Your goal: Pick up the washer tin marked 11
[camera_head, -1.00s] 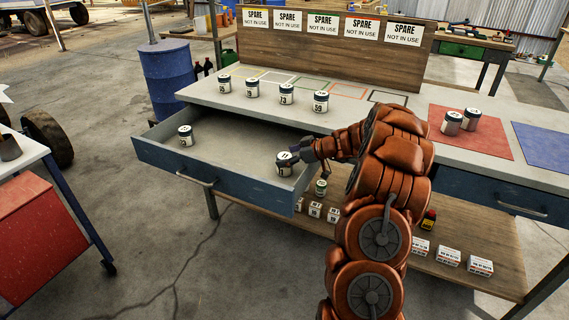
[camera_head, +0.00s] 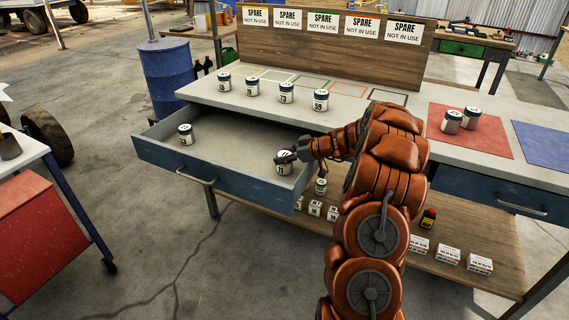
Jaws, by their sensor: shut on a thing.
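The washer tin marked 11 (camera_head: 284,169) is a small white tin with a dark lid, inside the open blue drawer (camera_head: 235,197) at its right end. My gripper (camera_head: 285,157) reaches in from the right and is shut on the upper part of this tin, hiding much of its lid. The tin looks upright; I cannot tell whether it touches the drawer floor. Another similar tin (camera_head: 186,135) stands at the left end of the drawer, apart from my gripper.
Several similar tins (camera_head: 285,93) stand in a row on the bench top (camera_head: 345,113) behind the drawer. Two more tins (camera_head: 452,122) stand on a red mat (camera_head: 488,142) at right. Small boxes (camera_head: 448,255) sit on the lower shelf. The drawer's middle is clear.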

